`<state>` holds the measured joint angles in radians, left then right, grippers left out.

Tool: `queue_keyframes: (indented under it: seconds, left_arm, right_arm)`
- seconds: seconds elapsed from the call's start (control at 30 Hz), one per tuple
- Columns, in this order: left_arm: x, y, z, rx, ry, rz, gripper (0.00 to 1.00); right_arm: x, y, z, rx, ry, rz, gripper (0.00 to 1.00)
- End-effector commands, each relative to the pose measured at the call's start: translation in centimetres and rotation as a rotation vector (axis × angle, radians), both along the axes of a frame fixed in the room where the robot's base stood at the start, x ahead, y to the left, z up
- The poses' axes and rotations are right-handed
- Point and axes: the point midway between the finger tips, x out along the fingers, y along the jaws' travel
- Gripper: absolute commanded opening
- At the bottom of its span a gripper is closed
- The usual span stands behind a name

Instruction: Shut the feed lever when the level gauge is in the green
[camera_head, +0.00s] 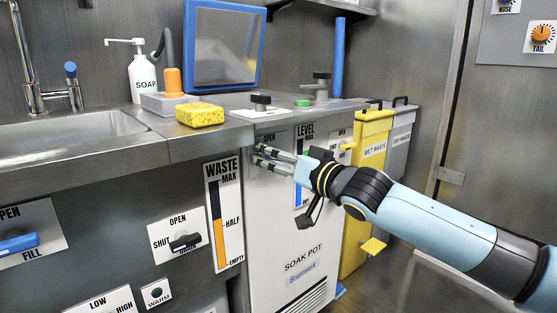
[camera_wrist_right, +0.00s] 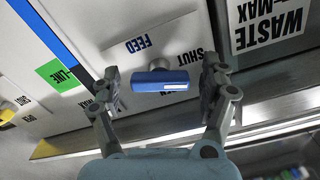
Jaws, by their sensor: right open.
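In the wrist view the blue feed lever (camera_wrist_right: 160,81) sticks out from a white plate marked FEED and SHUT. My right gripper (camera_wrist_right: 161,88) is open, with one finger on each side of the lever and gaps showing. In the head view my right gripper (camera_head: 272,157) is in front of the soak pot's upper panel and hides the lever. The level gauge (camera_head: 307,131) stands just right of it, its middle covered by my gripper. My left gripper is not in view.
The waste gauge (camera_head: 215,190) and drain lever (camera_head: 186,242) are left of the soak pot (camera_head: 284,250). A yellow bin (camera_head: 359,190) stands to its right. The counter above holds a yellow sponge (camera_head: 200,114) and a soap bottle (camera_head: 143,78).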

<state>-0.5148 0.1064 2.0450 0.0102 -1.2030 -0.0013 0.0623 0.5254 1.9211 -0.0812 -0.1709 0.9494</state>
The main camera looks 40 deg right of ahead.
Motion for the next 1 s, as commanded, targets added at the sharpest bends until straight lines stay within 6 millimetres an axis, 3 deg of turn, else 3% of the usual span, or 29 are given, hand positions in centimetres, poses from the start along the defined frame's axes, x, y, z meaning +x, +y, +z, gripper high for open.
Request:
queue_keyframes:
  seconds: [0.07, 0.47, 0.67, 0.77, 1.0]
  left_arm:
    - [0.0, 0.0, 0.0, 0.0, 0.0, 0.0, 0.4]
    - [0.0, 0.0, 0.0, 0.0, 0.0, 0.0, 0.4]
    - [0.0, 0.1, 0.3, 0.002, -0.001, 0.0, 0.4]
    - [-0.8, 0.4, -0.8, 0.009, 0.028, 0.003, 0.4]
    - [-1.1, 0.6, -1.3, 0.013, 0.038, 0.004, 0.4]
  right_arm:
    - [0.0, 0.0, 0.0, 0.0, 0.0, 0.0, 0.75]
    - [0.0, 0.0, 0.0, 0.0, 0.0, 0.0, 0.23]
    - [0.0, 0.0, 0.2, -0.072, -0.005, -0.001, 0.22]
    - [0.0, 0.0, 0.2, -0.176, -0.015, 0.0, 0.22]
    - [0.0, -0.1, 0.0, -0.358, -0.027, 0.0, 0.22]
